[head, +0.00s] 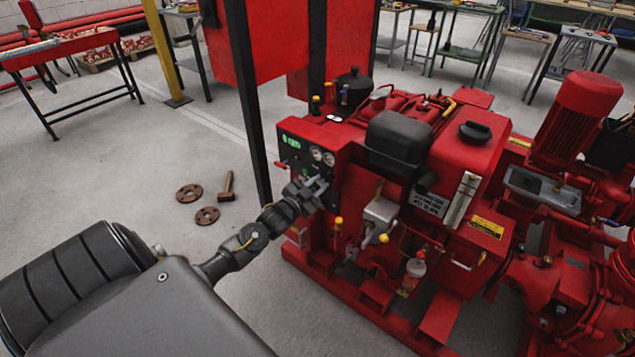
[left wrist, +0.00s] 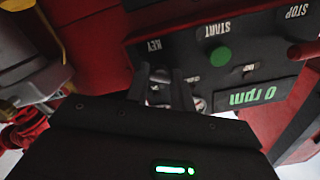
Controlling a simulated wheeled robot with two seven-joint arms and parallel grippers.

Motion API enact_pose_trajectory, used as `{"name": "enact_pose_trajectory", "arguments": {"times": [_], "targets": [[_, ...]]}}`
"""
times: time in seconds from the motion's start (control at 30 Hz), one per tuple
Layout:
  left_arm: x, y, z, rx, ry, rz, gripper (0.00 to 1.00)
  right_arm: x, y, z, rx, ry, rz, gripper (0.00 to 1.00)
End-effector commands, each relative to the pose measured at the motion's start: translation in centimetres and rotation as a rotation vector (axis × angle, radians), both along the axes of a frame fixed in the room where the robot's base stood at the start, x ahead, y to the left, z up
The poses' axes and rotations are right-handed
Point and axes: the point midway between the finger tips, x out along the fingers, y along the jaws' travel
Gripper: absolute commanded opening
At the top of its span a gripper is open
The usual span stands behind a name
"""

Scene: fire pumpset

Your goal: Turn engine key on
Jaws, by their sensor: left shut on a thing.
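The control panel (head: 297,137) is on the end of the red pump engine (head: 390,150) in the head view. My left gripper (head: 318,186) is at the lower part of this panel. In the left wrist view the panel (left wrist: 255,62) appears upside down, with a KEY label, a green START button (left wrist: 220,56) and a display (left wrist: 250,96) reading 0 rpm. My left gripper (left wrist: 162,92) is shut on the engine key, just beside the KEY label. The key is mostly hidden between the fingers, so its angle cannot be told. My right gripper is not in view.
A black post (head: 250,110) stands just left of the panel. A red lever (left wrist: 303,50) sticks out near STOP. Tables stand at the back.

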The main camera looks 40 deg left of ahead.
Motion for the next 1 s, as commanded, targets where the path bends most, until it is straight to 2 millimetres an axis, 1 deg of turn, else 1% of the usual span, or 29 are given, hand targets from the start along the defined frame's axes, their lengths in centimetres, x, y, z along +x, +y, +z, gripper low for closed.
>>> {"name": "enact_pose_trajectory", "arguments": {"times": [0.2,0.43,0.6,1.0], "targets": [[0.0,0.0,0.1,0.153,0.004,-0.001,0.01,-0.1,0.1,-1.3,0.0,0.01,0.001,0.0],[0.0,-0.1,0.1,0.257,0.005,-0.001,0.01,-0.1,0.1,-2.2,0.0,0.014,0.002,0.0],[0.0,-0.1,0.0,0.295,0.006,-0.001,0.01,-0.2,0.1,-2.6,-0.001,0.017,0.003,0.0],[0.0,-0.1,0.0,0.308,0.006,-0.001,0.01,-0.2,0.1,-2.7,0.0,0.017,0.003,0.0]]}}
